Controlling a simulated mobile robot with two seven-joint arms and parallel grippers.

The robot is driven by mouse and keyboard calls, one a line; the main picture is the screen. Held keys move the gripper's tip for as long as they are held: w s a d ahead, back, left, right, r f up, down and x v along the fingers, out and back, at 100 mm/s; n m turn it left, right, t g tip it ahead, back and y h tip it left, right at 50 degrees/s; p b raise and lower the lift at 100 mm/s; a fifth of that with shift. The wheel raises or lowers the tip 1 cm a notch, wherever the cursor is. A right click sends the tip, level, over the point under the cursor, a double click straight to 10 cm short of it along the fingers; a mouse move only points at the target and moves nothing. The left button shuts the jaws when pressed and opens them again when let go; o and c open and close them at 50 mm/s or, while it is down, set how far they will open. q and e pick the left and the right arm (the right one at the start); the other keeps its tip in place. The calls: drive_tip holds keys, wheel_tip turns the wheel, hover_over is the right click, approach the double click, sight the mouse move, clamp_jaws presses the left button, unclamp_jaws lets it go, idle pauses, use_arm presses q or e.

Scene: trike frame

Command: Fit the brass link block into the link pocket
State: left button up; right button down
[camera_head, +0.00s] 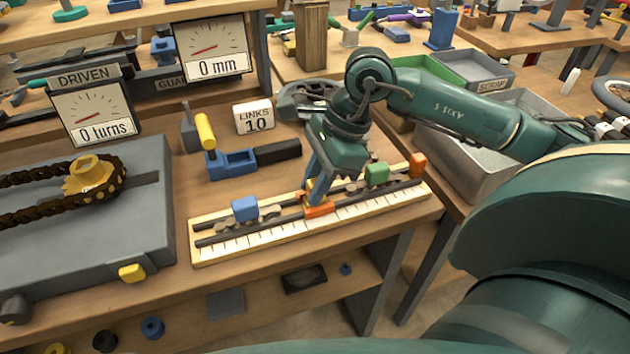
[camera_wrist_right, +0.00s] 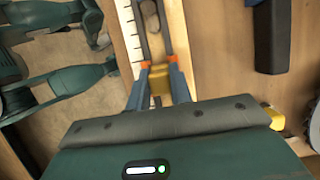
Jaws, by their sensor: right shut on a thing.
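My right gripper (camera_head: 316,200) is over the slatted wooden board, its blue fingers pointing down. It also shows in the right wrist view (camera_wrist_right: 160,82). It is shut on the brass link block (camera_wrist_right: 161,88), a yellow piece between the fingers; only a sliver of it shows in the head view (camera_head: 309,188). Orange parts show at the fingertips. The board (camera_head: 215,251) has dark rails and a scale of tick marks. I cannot make out the link pocket, nor whether the block touches the rails. My left gripper is not in view.
A blue block (camera_head: 245,208) and a green block (camera_head: 376,173) sit along the board, with an orange block (camera_head: 417,164) at its right end. Behind stands a blue tool with a yellow handle (camera_head: 205,131) and a "LINKS 10" sign (camera_head: 254,117). A chain sprocket (camera_head: 90,174) is left.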

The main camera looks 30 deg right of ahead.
drive_tip(key=shift+f, duration=0.1)
drive_tip(key=c, duration=1.3)
unclamp_jaws()
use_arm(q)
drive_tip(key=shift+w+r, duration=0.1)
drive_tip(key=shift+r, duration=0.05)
use_arm(e)
drive_tip(key=shift+o, duration=0.2)
drive_tip(key=shift+r, duration=0.3)
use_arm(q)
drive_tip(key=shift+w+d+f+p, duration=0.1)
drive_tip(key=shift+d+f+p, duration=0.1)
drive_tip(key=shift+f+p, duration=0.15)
use_arm(e)
drive_tip(key=v, duration=1.1)
drive_tip(key=shift+d+r, duration=0.3)
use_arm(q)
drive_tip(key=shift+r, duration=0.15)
use_arm(e)
drive_tip(key=shift+s, duration=0.1)
